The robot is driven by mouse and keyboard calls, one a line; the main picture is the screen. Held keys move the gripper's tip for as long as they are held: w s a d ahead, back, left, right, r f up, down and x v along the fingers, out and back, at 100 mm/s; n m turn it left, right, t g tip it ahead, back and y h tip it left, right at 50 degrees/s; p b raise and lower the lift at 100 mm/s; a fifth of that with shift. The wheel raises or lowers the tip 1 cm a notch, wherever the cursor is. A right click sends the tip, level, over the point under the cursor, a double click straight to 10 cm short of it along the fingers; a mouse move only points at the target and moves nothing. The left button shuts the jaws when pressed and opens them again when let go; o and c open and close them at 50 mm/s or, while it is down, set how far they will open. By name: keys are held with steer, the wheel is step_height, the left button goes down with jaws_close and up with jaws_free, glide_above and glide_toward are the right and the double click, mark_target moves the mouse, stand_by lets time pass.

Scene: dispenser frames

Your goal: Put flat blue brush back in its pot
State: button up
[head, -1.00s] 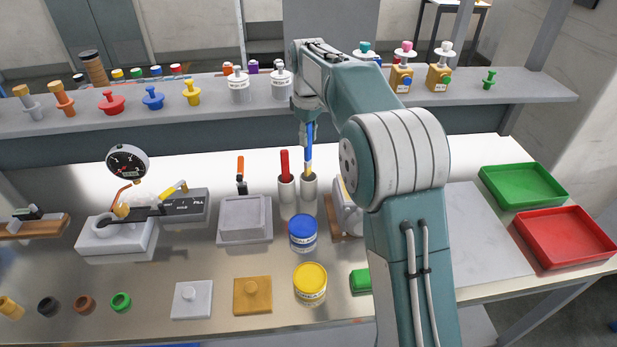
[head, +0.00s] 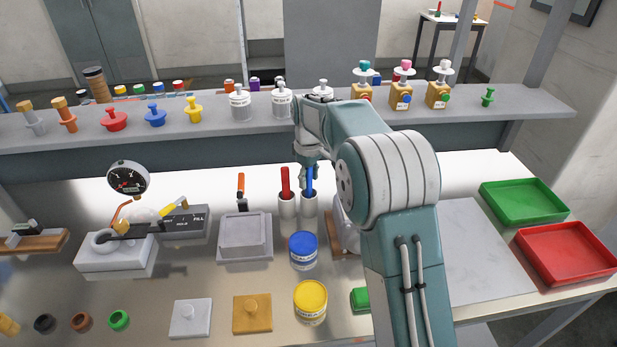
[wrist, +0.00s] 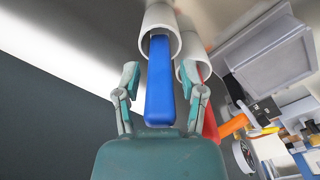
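The flat blue brush (head: 309,181) stands handle-up in the right one of two white pots (head: 310,206). In the wrist view its blue handle (wrist: 160,85) comes out of the pot mouth (wrist: 160,23), leaning against one side of the rim. My gripper (wrist: 164,84) is open, one finger on each side of the handle, with a gap visible on both sides. In the head view my gripper (head: 310,163) is right above the pot, around the top of the handle. The brush's lower part is hidden inside the pot.
A red-handled brush (head: 286,182) stands in the left white pot (head: 287,207), close beside. A blue-lidded jar (head: 303,246) and a yellow-lidded jar (head: 310,297) stand in front. A shelf (head: 220,122) with bottles and stoppers runs behind. My arm hides part of the bench to the right.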

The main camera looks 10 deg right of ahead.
stand_by(0.3)
step_height(320, 180, up, 11)
steer(key=shift+r, duration=0.1)
steer(key=shift+s+r, duration=0.1)
steer(key=shift+r, duration=0.55)
steer(key=s+d+r+m+t, duration=0.2)
steer(key=s+r, duration=0.2)
steer(key=s, duration=0.5)
steer(key=s+d+r+m+t, duration=0.1)
steer(key=s+d+r+m, duration=0.2)
steer(key=s, duration=0.6)
steer(key=s+d+f+m+t, duration=0.1)
steer(key=s+f, duration=0.3)
steer(key=s, duration=0.5)
steer(key=s+d+f+m+t, duration=0.1)
steer(key=s+f+m, duration=0.2)
steer(key=s, duration=0.6)
steer(key=shift+d+f+t, duration=0.15)
steer(key=shift+f+t, duration=0.15)
steer(key=shift+f, duration=0.15)
